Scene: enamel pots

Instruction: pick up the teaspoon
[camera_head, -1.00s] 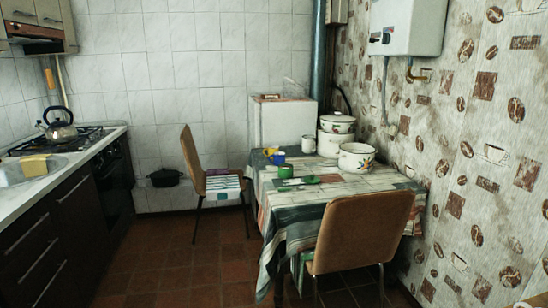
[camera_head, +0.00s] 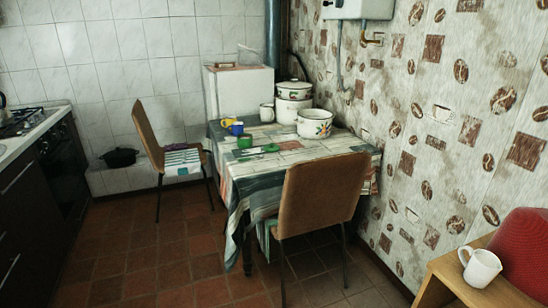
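I cannot make out a teaspoon for certain. The table (camera_head: 300,165) with a patterned cloth stands in the middle, against the right wall. On it are a yellow mug (camera_head: 227,122), a blue mug (camera_head: 237,129), a green mug (camera_head: 244,142) and a small flat green thing (camera_head: 270,148), too small to identify. A white mug (camera_head: 266,112) and white enamel pots (camera_head: 314,124) stand towards the back. Neither of my grippers is in view.
A brown chair (camera_head: 318,195) stands at the table's front, another (camera_head: 148,135) at its left. A wooden surface (camera_head: 465,285) with a white jug (camera_head: 480,268) is at the lower right, beside a red thing (camera_head: 525,250). Floor (camera_head: 165,250) is clear at left.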

